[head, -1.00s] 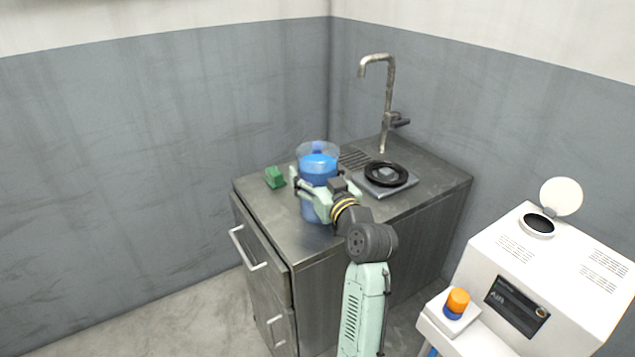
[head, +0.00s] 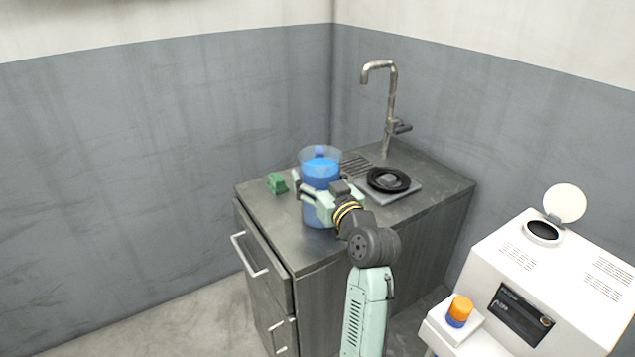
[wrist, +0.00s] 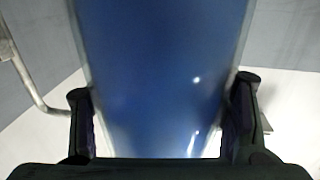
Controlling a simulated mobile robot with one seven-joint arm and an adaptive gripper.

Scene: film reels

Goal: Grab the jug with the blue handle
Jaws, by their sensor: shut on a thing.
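A clear jug with blue contents (head: 320,172) stands upright on the metal counter, near its front left. A small blue part shows at its far rim; I cannot tell whether it is the handle. My gripper (head: 319,194) is shut around the jug's side, one finger on each side. In the wrist view the jug's blue body (wrist: 165,70) fills the middle between the two dark fingers of my gripper (wrist: 163,125). The jug's base is partly hidden by my gripper and arm.
The metal counter (head: 262,212) has a green block (head: 277,183) left of the jug. A black reel (head: 388,180) lies on a grey plate to the right. A faucet (head: 391,100) rises behind. A white machine (head: 560,270) with a raised round lid stands at the right.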

